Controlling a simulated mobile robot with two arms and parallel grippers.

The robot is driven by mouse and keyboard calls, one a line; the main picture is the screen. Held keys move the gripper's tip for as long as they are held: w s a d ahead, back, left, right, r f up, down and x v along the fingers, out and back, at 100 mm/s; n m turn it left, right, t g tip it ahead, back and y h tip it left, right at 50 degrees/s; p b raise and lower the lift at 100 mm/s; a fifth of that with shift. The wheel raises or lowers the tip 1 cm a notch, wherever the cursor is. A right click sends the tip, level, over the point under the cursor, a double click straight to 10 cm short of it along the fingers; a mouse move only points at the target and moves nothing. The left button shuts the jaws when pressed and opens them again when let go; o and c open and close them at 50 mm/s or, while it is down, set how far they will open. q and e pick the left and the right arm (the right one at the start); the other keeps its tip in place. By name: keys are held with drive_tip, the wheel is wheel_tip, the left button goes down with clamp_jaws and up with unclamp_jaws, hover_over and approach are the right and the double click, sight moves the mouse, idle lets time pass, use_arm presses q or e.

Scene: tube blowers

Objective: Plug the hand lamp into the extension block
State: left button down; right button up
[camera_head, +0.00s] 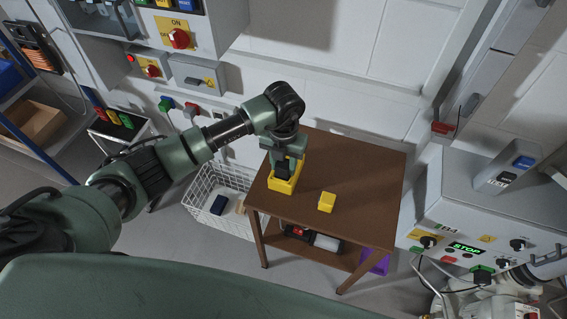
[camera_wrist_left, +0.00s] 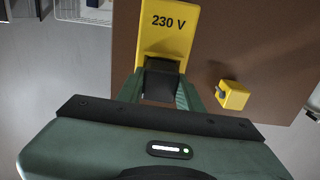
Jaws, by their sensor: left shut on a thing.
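A yellow block marked "230 V" (camera_wrist_left: 168,22) lies on the brown table. In the wrist view, my left gripper (camera_wrist_left: 160,88) is shut on a black plug-like piece (camera_wrist_left: 161,80) at the near edge of the block. I cannot tell whether the piece is seated in the block or only against it. I cannot make out a hand lamp for certain. My right gripper is not in view.
A small yellow box (camera_head: 327,202) stands on the table (camera_head: 370,180) to the right of the block. A white wire basket (camera_head: 222,198) is left of the table. Dark and white items (camera_head: 325,242) lie on its lower shelf. A grey machine (camera_head: 480,215) is at the right.

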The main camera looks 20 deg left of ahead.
use_arm(q)
drive_tip(key=shift+f, duration=0.25)
drive_tip(key=c, duration=0.9)
unclamp_jaws()
drive_tip(key=shift+o, duration=0.2)
drive_tip(key=shift+r, duration=0.1)
wheel_tip(320, 180, up, 7)
drive_tip(key=shift+f+b, duration=0.1)
drive_tip(key=shift+b, duration=0.95)
drive_tip(key=shift+r, duration=0.45)
